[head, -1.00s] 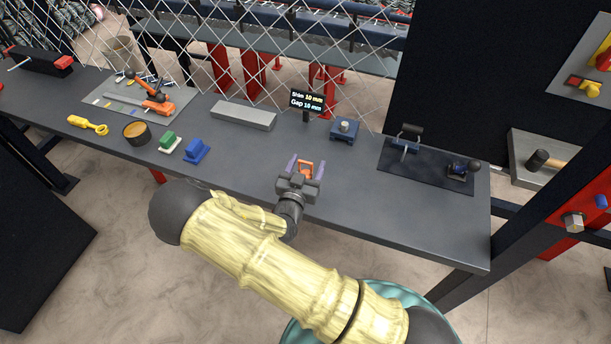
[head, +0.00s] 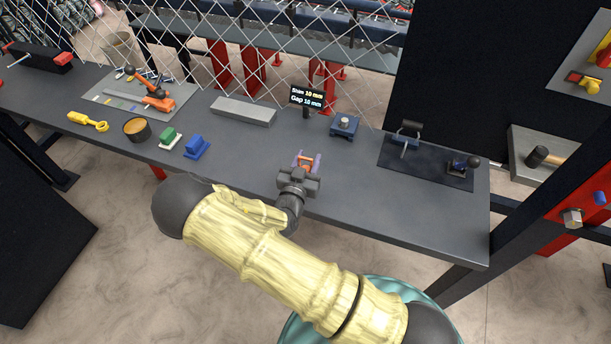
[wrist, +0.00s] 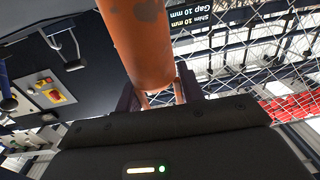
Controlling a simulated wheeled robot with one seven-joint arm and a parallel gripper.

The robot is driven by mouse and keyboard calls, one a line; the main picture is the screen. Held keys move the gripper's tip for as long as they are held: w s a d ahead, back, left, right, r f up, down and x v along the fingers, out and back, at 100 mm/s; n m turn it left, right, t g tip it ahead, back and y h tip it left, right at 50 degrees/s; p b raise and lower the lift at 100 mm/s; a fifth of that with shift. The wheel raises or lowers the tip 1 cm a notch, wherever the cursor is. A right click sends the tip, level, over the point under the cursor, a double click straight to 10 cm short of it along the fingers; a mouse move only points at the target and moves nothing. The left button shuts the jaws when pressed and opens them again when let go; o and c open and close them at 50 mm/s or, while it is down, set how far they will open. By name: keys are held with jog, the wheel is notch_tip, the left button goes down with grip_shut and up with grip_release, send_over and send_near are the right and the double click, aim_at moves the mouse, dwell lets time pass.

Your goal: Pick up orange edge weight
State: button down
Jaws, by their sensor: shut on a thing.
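The orange edge weight (head: 305,163) is at the middle front of the grey bench in the head view, between the purple-tipped fingers of my gripper (head: 306,161). My gripper is shut on it. In the wrist view the orange weight (wrist: 140,45) is a large, scuffed cylinder close to the camera, with thinner orange bars below it. The dark gripper body fills the lower part of that view. Whether the weight touches the bench cannot be told.
The grey bench (head: 250,175) is clear around my gripper. A grey bar (head: 244,111), a small display (head: 307,97) and a blue block with a knob (head: 345,126) stand behind it. Blue (head: 197,146) and green (head: 170,138) blocks are to the left. Chain-link mesh rises behind the bench.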

jog(key=shift+r, duration=0.2)
notch_tip(320, 180, up, 10)
jog(key=b, duration=0.2)
jog(key=shift+f, duration=0.15)
dwell(0.3)
dwell(0.4)
jog(key=c, duration=1.5)
grip_release()
jog(key=c, duration=0.6)
